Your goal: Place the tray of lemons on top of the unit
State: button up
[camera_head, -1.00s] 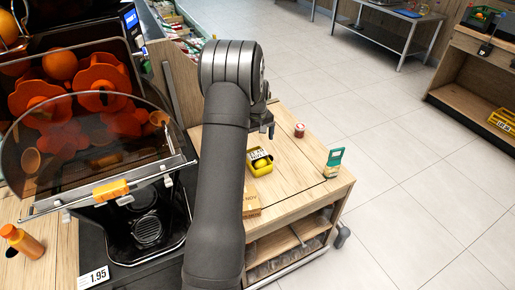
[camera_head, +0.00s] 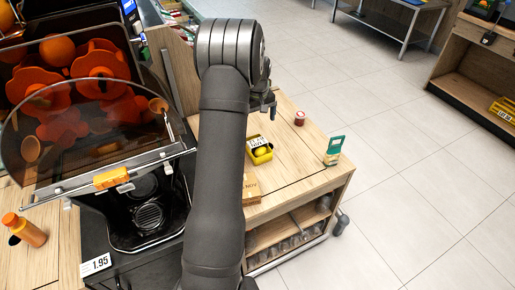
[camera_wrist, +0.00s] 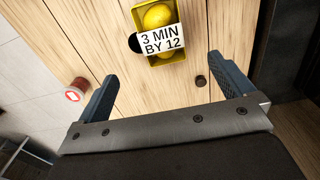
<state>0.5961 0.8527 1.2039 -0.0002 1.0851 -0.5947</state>
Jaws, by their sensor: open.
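The yellow tray of lemons (camera_head: 268,157) sits on the wooden top of the unit beside the juicer, with a white label across it. My gripper (camera_head: 271,104) is above the wooden top, behind the tray in the head view. In the wrist view my gripper (camera_wrist: 168,90) has its two fingers wide apart, with nothing between them. The tray is apart from the fingers.
The juicer (camera_head: 95,100) stands left with its clear cover. Open floor lies to the right.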

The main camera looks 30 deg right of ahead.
aim_at(257, 147)
notch_tip(257, 147, down, 16)
jog(key=shift+a+r, duration=0.1)
jog(key=shift+r, duration=0.1)
jog(key=c, duration=1.3)
